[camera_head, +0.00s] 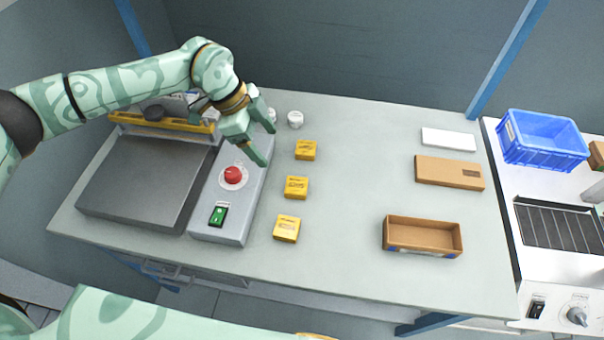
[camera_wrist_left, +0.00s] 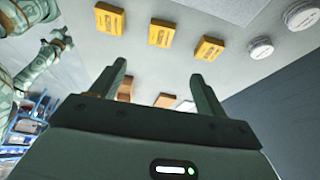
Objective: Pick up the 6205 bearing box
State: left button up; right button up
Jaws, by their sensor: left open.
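Three small yellow boxes stand in a column on the bench: a far one (camera_head: 305,150), a middle one (camera_head: 296,187) and a near one (camera_head: 287,228). Their printing is too small to read, so I cannot tell which is the 6205 bearing box. They also show along the top of the left wrist view, as a left box (camera_wrist_left: 109,18), a middle box (camera_wrist_left: 161,33) and a right box (camera_wrist_left: 208,48). My left gripper (camera_head: 268,143) is open and empty above the grey control box, left of the far yellow box.
A grey control box (camera_head: 245,205) with a red button (camera_head: 233,175) stands left of the yellow boxes. White round containers (camera_head: 295,119) stand behind them. An open cardboard tray (camera_head: 423,250), a closed carton (camera_head: 449,172) and a white box (camera_head: 448,139) are right. The bench middle is clear.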

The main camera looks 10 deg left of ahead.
pick_arm(q)
jog(key=f, duration=0.1)
jog(key=b, duration=0.1)
send_near(296, 185)
jog(key=x, duration=0.1)
jog(key=b+x, duration=0.1)
jog(key=x, duration=0.1)
jog(key=shift+w+a, duration=0.2)
jog(key=shift+s+d+f, duration=0.15)
jog(key=shift+d+f, duration=0.05)
jog(key=shift+f, duration=0.25)
jog(key=b+x, duration=0.2)
jog(key=x, duration=0.3)
jog(key=shift+d+r, duration=0.1)
jog(key=shift+d, duration=0.05)
jog(key=shift+r, duration=0.1)
jog(key=shift+c, duration=0.6)
jog(key=c, duration=1)
pick_arm(e)
jog(key=s+f, duration=0.1)
jog(key=f, duration=0.2)
jog(key=s+f, duration=0.1)
jog(key=shift+s+f, duration=0.3)
